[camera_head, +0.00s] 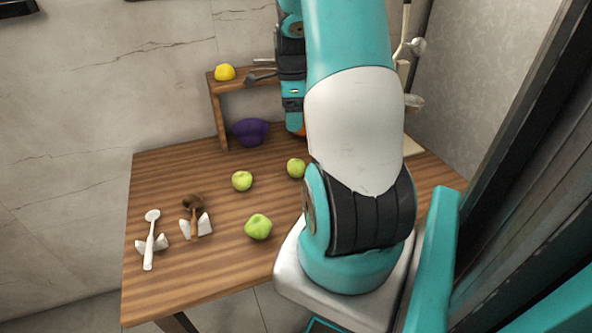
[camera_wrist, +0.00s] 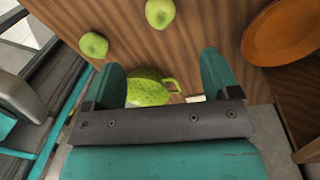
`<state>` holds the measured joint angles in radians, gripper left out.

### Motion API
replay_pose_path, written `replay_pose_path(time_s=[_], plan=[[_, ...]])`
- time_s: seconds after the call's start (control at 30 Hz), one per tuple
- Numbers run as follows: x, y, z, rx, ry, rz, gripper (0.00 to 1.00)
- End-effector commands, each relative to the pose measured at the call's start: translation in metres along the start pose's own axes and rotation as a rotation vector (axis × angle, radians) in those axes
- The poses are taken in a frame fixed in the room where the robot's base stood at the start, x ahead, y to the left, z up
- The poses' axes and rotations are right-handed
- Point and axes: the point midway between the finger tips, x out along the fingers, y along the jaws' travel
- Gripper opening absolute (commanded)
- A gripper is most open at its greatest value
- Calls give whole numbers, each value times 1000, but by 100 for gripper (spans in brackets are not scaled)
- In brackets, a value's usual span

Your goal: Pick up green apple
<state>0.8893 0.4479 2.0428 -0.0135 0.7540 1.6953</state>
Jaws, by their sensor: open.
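Two small round green apples, one (camera_head: 242,181) near the middle of the wooden table and one (camera_head: 297,168) close to my arm, show in the head view. A larger, lumpier green fruit (camera_head: 258,227) lies nearer the front edge; I cannot tell surely if it is an apple. In the wrist view two green apples, one (camera_wrist: 94,45) at upper left and one (camera_wrist: 160,13) at the top, lie beyond my fingertips. My gripper (camera_wrist: 160,62) is open and empty. A speckled green vessel with a handle (camera_wrist: 148,90) shows between its fingers.
A wooden table (camera_head: 160,270) carries a purple bowl (camera_head: 250,131) at the back and a small shelf (camera_head: 218,115) with a yellow fruit (camera_head: 225,72). A white spoon (camera_head: 150,235) and a brown utensil (camera_head: 193,206) rest at left. An orange-brown plate (camera_wrist: 285,30) is at right in the wrist view.

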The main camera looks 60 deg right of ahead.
Motion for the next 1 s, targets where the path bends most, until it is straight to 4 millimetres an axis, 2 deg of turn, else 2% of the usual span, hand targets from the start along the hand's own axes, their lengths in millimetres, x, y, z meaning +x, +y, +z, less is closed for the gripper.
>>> replay_pose_path(time_s=[0.1,0.33,0.43,0.67,0.9,1.0], plan=[[30,2,0,-4,1,6,82],[79,2,1,-7,0,5,82],[92,1,1,-8,0,3,82],[109,1,0,-8,-1,1,82],[145,0,-2,-9,-1,2,82],[151,0,-2,-9,-1,1,82]])
